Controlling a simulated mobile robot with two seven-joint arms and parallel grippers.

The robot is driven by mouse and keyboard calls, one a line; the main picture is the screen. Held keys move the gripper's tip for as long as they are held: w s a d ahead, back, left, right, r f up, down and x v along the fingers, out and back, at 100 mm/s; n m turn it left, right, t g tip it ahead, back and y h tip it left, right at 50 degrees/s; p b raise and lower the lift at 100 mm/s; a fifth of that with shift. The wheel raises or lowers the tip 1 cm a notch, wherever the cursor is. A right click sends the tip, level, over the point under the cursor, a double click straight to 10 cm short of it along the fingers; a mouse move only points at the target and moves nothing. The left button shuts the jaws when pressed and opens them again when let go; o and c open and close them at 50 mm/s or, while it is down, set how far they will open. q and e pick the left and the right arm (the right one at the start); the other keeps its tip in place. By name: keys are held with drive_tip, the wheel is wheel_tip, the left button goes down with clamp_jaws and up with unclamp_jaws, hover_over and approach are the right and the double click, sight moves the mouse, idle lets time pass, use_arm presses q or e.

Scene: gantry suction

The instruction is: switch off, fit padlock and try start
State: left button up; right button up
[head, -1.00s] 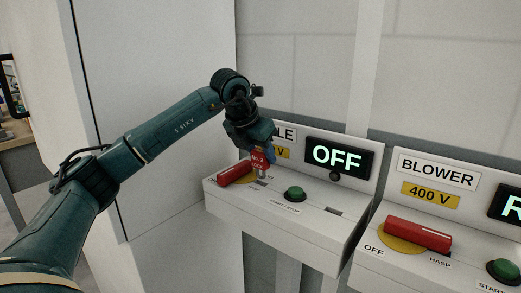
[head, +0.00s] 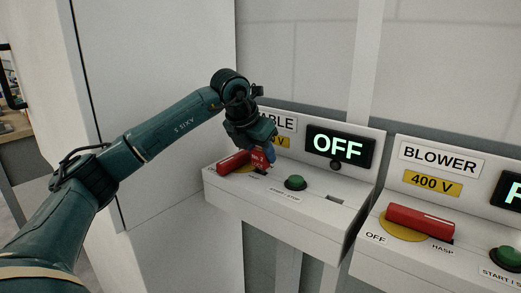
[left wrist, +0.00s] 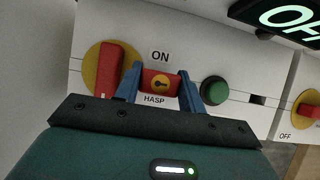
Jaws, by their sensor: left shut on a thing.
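My left gripper (head: 260,150) has its blue fingers shut on the red padlock (head: 260,160), which is down at the hasp beside the red switch handle (head: 234,162) of the left panel. In the left wrist view the padlock (left wrist: 160,84) sits between the fingertips, its brass keyhole face toward me, over the HASP label. The shackle is hidden, so I cannot tell whether it is through the hasp. The red handle (left wrist: 110,72) stands beside the left finger. The left panel's display (head: 338,147) reads OFF. The green start/stop button (head: 295,182) is right of the padlock.
The BLOWER panel (head: 440,160) stands to the right, with its own red handle (head: 420,220) and green button (head: 506,257). A tall white cabinet wall (head: 150,110) is behind my left arm. The space in front of the panels is clear.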

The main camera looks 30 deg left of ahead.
use_arm(q)
drive_tip(key=shift+f+b, duration=0.4)
drive_tip(key=shift+f, duration=0.4)
drive_tip(key=o, duration=1.1)
drive_tip(key=shift+r, duration=0.1)
use_arm(e)
drive_tip(key=shift+f, duration=0.5)
use_arm(q)
drive_tip(key=shift+o, duration=0.2)
use_arm(e)
drive_tip(key=shift+r, duration=0.1)
use_arm(q)
drive_tip(key=shift+v, duration=0.95)
drive_tip(key=v, duration=1.1)
drive_tip(key=shift+r, duration=0.15)
use_arm(e)
drive_tip(key=shift+r, duration=0.7)
